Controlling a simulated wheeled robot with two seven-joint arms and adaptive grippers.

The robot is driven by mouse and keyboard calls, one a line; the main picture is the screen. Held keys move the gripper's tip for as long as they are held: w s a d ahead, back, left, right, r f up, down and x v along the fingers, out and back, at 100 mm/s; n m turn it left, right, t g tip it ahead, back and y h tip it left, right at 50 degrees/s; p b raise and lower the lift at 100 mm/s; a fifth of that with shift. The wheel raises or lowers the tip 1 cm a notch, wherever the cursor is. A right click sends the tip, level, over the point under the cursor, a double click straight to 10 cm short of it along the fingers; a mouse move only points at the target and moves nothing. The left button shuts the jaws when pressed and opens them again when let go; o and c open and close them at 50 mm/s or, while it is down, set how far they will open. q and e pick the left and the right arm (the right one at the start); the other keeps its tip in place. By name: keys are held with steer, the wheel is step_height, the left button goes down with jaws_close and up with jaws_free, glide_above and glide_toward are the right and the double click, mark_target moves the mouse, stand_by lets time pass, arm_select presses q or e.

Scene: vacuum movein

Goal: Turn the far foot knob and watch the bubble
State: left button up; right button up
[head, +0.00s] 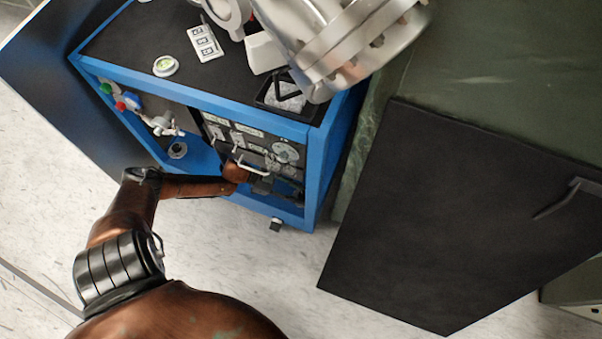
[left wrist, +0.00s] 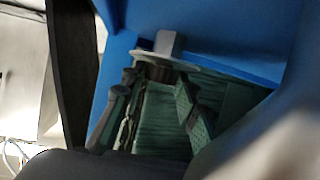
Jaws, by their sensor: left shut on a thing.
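The bubble level (head: 165,65) is a small round white vial with a yellow-green centre, on the black top of the blue cart (head: 315,165). Its bubble is too small to read. My left arm reaches into the front of the cart, and its fingertips are hard to make out there. In the left wrist view my left gripper (left wrist: 157,82) is shut on the foot knob (left wrist: 158,72), a dark round piece under a pale disc and a grey stem, below the blue frame. One foot (head: 276,224) shows under the cart's near corner. My right gripper is out of view.
A large metal flanged vessel (head: 345,40) stands over the cart's back right. A white card (head: 205,42) and a black tray (head: 290,98) lie on top. A dial panel (head: 285,152) faces front. Pale floor is clear at front.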

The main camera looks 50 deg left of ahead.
arm_select(q)
steer(key=shift+a, duration=0.1)
steer(key=o, duration=0.9)
steer(key=v, duration=1.2)
